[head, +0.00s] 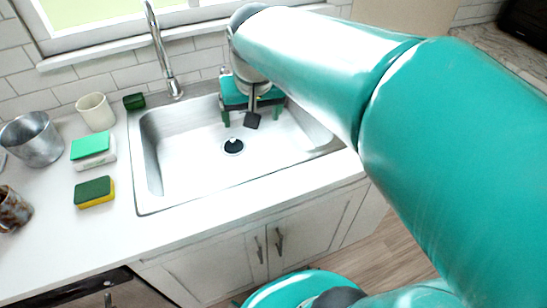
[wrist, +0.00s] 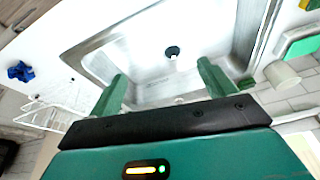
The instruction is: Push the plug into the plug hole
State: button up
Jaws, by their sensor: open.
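The black round plug (head: 233,146) with a pale spot on top sits on the floor of the steel sink (head: 170,180). The dark plug also shows in the wrist view (wrist: 172,51), beyond and between my fingertips. No separate plug hole is visible; I cannot tell how deep the plug sits. My gripper (head: 252,114) is above the back part of the sink, behind the plug in the head view. Its two green fingers are spread wide with nothing between them, and it also shows in the wrist view (wrist: 162,68). It is apart from the plug.
The faucet (head: 163,55) rises behind the sink, left of my gripper. A dark green block (head: 134,101), a cream cup (head: 95,111), a metal pot (head: 33,138) and sponges (head: 94,192) stand left. A white wire rack (wrist: 50,117) shows in the wrist view. The sink basin is otherwise clear.

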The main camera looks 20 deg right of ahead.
jog(key=s+f+n+t, duration=0.1)
jog(key=s+f+t, duration=0.1)
jog(key=s, duration=1)
jog(key=shift+s+f+n, duration=0.2)
jog(key=shift+f+n, duration=0.2)
jog(key=shift+f, duration=0.15)
